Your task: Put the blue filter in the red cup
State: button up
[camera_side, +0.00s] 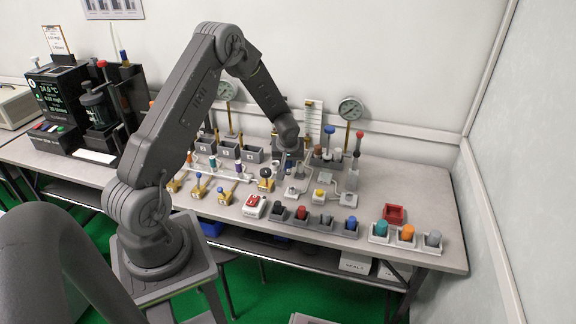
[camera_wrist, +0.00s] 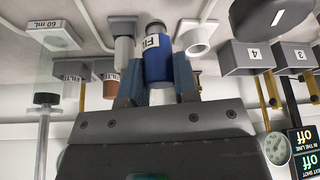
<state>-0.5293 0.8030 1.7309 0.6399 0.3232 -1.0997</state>
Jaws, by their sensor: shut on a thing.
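My gripper (camera_wrist: 158,82) is shut on the blue filter (camera_wrist: 156,58), a blue cylinder with a dark end and a partly visible white label, seen between the two fingers in the wrist view. A red open square container (camera_side: 393,214), the likeliest red cup, stands near the bench's right end, well to the right of my gripper. I cannot be sure it is the cup.
A white tray (camera_side: 379,238) with teal, orange and grey cylinders stands in front of the red container. Several small grey holders line the front edge, beside a red-topped box (camera_side: 254,205). Gauges (camera_side: 350,109) and upright posts stand behind. Grey boxes (camera_wrist: 246,57) appear beside the filter in the wrist view.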

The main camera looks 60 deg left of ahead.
notch_tip(320, 180, up, 2)
jog(key=shift+r, duration=0.1)
jog(key=s+a+r, duration=0.6)
jog(key=s+r, duration=0.1)
jog(key=s, duration=0.3)
notch_tip(320, 180, up, 18)
jog(key=m+t+h, duration=0.2)
jog(key=m+h, duration=0.1)
jog(key=m, duration=0.6)
send_over(397, 211)
jog(key=s, duration=0.2)
jog(key=f, duration=2.8)
jog(key=shift+s+d+f, duration=0.1)
jog(key=shift+d+f, duration=0.1)
jog(key=shift+d, duration=0.1)
